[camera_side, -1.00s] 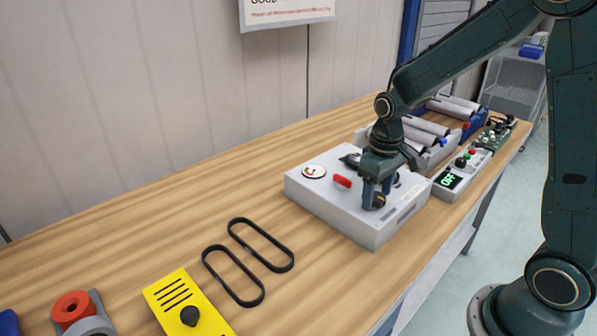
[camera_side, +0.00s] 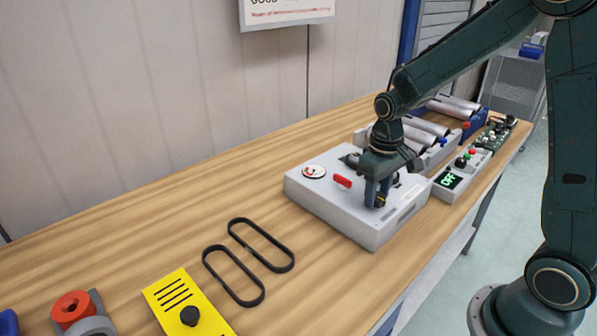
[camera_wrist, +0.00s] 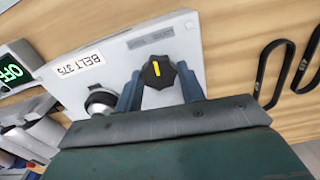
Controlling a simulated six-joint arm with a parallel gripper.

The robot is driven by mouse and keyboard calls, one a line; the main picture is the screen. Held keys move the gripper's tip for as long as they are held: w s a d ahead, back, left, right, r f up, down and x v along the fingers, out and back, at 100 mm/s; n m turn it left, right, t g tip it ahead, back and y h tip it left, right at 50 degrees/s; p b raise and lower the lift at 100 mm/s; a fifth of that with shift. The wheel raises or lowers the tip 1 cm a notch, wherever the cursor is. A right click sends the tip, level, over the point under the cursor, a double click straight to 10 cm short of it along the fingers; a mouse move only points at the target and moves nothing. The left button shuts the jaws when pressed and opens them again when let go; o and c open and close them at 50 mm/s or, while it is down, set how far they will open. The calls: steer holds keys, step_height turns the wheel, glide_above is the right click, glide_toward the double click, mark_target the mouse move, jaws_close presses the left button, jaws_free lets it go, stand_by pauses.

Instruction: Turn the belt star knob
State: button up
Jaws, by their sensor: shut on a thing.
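The star knob (camera_wrist: 158,73) is black with lobes and a yellow mark, on top of a pale grey box (camera_side: 330,213). In the side view only part of the knob (camera_side: 380,202) shows under the fingers. My gripper (camera_wrist: 160,80) points down, with one finger on each side of the knob, and is shut on it. In the side view my gripper (camera_side: 376,196) is low over the front right part of the box. The box carries a "BELT 375" label (camera_wrist: 80,63) in the wrist view.
The box top also has a round gauge (camera_side: 314,171) and a red handle (camera_side: 342,181) left of my gripper. A control unit reading OFF (camera_side: 450,180) stands close on the right. Black belts (camera_side: 262,246) and a yellow box (camera_side: 185,300) lie left, with bare table between.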

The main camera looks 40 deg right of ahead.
mark_target(377, 196)
steer(key=m, duration=1.2)
steer(key=shift+w+r+m, duration=0.1)
steer(key=shift+m, duration=0.3)
stand_by(0.3)
steer(key=o, duration=1)
steer(key=shift+r, duration=0.1)
step_height(377, 196, up, 14)
steer(key=shift+f, duration=0.2)
